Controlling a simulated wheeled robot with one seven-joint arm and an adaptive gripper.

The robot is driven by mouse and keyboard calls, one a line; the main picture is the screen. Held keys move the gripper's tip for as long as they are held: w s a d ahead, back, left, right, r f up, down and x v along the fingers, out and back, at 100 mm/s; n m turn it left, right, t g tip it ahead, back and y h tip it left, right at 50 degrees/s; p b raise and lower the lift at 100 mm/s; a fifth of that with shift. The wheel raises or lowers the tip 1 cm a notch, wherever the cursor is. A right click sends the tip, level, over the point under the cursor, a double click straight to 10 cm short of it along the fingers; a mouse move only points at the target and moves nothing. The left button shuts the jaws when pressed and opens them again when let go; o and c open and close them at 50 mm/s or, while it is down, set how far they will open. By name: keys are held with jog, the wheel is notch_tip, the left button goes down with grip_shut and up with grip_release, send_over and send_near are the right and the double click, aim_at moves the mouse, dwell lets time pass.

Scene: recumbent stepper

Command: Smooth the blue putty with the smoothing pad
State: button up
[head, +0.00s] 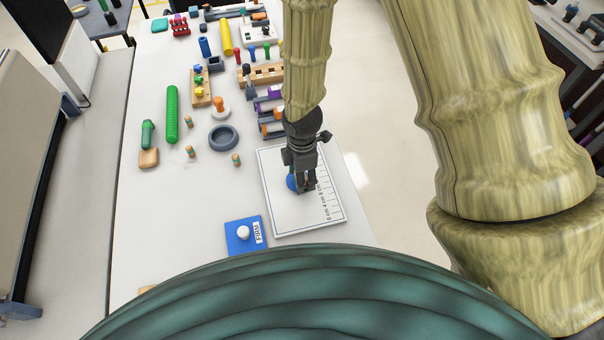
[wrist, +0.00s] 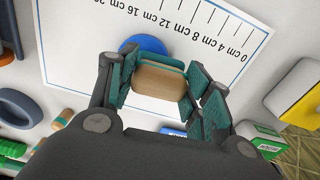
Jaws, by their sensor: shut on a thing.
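The blue putty (head: 291,182) is a round lump on the white measuring board (head: 283,219). In the wrist view the putty (wrist: 140,44) shows as a blue disc, partly hidden by what I hold. My gripper (head: 306,186) is over the board, beside and partly in front of the putty. In the wrist view my gripper (wrist: 158,84) is shut on the smoothing pad (wrist: 160,82), a tan block with a teal layer. The pad overlaps the putty's edge in that view; I cannot tell whether they touch. The pad is hidden in the head view.
A blue plate with a white knob (head: 243,233) lies at the board's lower left. A grey ring (head: 223,137), a green roller (head: 172,114) and several small pegs lie left. Racks and tools crowd the far end. The table's right edge is close to the board.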

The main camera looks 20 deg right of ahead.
jog(key=shift+f, duration=0.1)
jog(key=shift+w+p, duration=0.35)
jog(key=shift+w, duration=0.25)
jog(key=shift+w+p, duration=0.65)
jog(key=shift+w, duration=1.05)
jog(key=shift+s+a, duration=0.15)
jog(key=shift+a, duration=0.2)
jog(key=shift+s+a+p, duration=0.1)
jog(key=shift+s+p, duration=0.25)
jog(key=shift+s, duration=1.05)
